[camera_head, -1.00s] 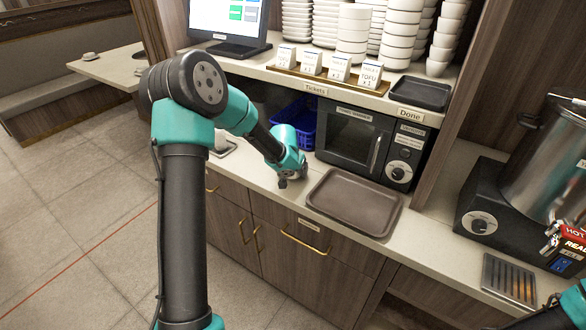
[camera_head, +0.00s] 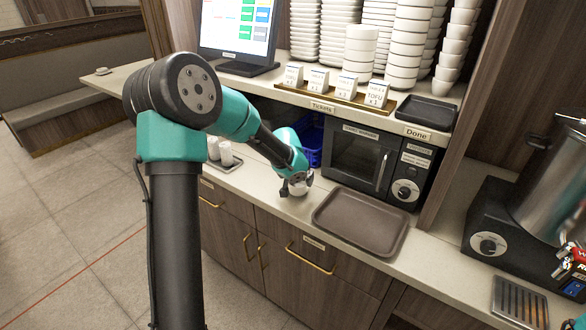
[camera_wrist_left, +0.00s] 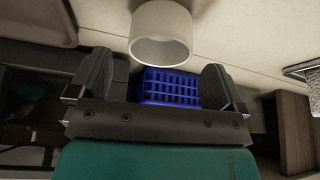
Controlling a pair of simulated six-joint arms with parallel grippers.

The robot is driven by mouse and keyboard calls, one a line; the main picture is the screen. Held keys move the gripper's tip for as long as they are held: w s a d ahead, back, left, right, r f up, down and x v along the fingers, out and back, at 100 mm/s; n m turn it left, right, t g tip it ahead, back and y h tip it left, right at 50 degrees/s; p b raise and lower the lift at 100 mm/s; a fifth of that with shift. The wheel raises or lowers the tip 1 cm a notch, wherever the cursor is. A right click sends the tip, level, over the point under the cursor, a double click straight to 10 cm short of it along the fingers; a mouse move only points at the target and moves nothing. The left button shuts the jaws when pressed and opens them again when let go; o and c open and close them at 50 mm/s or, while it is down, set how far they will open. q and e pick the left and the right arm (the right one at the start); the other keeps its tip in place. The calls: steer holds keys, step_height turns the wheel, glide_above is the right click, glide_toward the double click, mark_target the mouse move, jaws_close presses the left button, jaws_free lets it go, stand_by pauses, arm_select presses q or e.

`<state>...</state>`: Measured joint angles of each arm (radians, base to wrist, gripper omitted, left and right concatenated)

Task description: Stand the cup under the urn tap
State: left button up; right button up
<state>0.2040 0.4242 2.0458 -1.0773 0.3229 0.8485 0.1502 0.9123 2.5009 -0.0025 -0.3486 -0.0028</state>
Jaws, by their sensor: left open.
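A white cup (camera_wrist_left: 160,42) shows in the left wrist view, just past the open fingers of my left gripper (camera_wrist_left: 158,85); I see a gap between it and the fingers. A slotted drip tray (camera_head: 520,302) lies in front.
The brown tray (camera_head: 318,222) lies on the counter between my left gripper and the urn. Behind are a black microwave (camera_head: 358,158) and a blue basket (camera_head: 312,157). More white cups (camera_head: 226,153) stand left, behind my arm. Counter between tray and urn is clear.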

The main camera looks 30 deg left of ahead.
arm_select(q)
steer(key=v, duration=0.6)
steer(key=shift+o, duration=0.4)
